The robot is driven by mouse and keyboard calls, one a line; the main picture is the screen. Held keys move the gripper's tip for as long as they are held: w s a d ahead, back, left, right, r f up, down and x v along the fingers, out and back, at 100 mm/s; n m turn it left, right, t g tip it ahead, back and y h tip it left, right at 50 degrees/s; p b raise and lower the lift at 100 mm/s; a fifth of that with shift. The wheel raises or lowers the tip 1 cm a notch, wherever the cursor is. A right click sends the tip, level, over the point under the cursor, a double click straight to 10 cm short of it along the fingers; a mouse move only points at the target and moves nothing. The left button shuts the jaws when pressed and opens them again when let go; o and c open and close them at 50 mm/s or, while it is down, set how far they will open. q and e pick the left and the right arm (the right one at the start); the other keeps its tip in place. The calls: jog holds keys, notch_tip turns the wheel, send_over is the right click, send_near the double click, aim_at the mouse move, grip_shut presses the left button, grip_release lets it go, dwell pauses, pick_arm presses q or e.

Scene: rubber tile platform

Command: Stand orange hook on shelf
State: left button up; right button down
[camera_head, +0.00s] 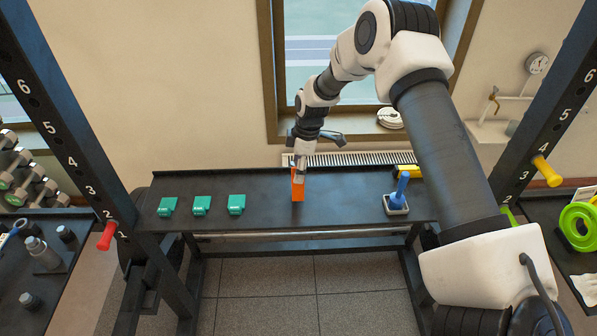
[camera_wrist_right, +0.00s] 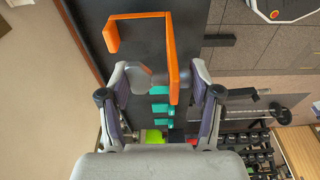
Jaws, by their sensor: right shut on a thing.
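The orange hook (camera_head: 297,187) is upright over the middle of the long black shelf (camera_head: 268,208); whether its lower end touches the shelf I cannot tell. My right gripper (camera_head: 300,164) reaches down from above and is shut on the upper part of the hook. In the right wrist view the orange hook (camera_wrist_right: 140,16) shows as a squared, bent bar, with one long side running between the fingers of my right gripper (camera_wrist_right: 160,80). My left gripper is not in view.
Three teal blocks (camera_head: 201,205) stand in a row on the shelf's left part. A blue peg on a grey base (camera_head: 397,205) and a yellow-black item (camera_head: 407,171) are on the right part. Dark uprights (camera_head: 70,130) flank the shelf. Bare shelf lies either side of the hook.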

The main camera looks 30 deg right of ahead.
notch_tip(320, 180, down, 2)
jog(key=shift+f+p, duration=0.1)
jog(key=shift+p, duration=0.45)
jog(key=shift+w+f, duration=0.1)
jog(key=shift+f, duration=0.3)
jog(key=shift+f+b, duration=0.15)
jog(key=shift+b, duration=0.2)
jog(key=shift+c, duration=1.2)
grip_release()
jog(key=shift+a, duration=0.1)
